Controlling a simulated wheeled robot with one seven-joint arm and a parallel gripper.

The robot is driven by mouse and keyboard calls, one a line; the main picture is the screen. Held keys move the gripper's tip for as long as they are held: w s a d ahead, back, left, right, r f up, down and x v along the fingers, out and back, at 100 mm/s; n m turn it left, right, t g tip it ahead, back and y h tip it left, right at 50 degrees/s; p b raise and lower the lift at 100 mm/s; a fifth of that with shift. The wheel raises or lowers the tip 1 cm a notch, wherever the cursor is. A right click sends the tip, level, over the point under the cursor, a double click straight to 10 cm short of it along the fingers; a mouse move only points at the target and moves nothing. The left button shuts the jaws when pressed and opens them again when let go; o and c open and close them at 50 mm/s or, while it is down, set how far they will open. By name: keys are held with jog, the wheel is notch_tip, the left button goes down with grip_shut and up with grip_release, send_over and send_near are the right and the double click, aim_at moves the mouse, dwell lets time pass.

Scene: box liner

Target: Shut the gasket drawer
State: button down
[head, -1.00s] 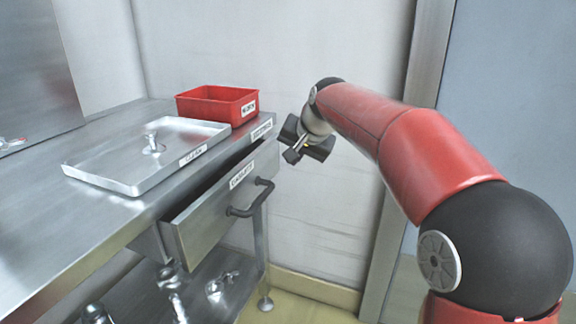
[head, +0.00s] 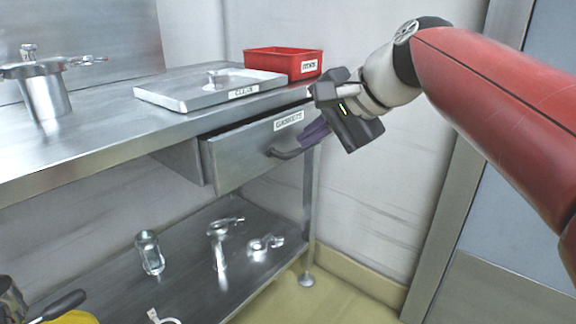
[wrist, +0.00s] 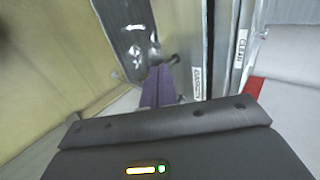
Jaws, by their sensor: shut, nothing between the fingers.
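The gasket drawer (head: 240,158) is a metal drawer under the bench top, labelled GASKETS. It stands partly open, with its front out past the bench edge and a dark gap above it. Its dark bar handle (head: 283,153) is on the front. My gripper (head: 312,134) is at the right part of the handle, its purple fingers closed and empty. In the wrist view the fingers (wrist: 157,88) are together, near the handle's end (wrist: 173,61) and the labelled drawer front (wrist: 197,100). I cannot tell whether they touch the handle.
On the bench are a shallow metal tray (head: 170,97) labelled CLEAN, a red bin (head: 270,63) and a metal pot (head: 45,95). The lower shelf (head: 190,262) holds several metal fittings. A wall is close behind my gripper. Floor shows at the lower right.

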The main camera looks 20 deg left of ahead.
aim_at(251, 140)
jog(key=x, duration=0.4)
jog(key=a+r+x, duration=0.1)
jog(key=x, duration=0.3)
jog(key=b+x, duration=0.1)
jog(key=x, duration=0.3)
jog(key=shift+w+a+r, duration=0.3)
jog(key=shift+w, duration=0.1)
jog(key=shift+w+a, duration=0.15)
jog(key=shift+a, duration=0.15)
jog(key=a+p, duration=0.1)
jog(key=w+a+p, duration=0.1)
jog(key=a+p, duration=0.1)
jog(key=a, duration=0.1)
jog(key=shift+w+a+r+p, duration=0.1)
jog(key=shift+w+r+p, duration=0.05)
jog(key=shift+w+p, duration=0.2)
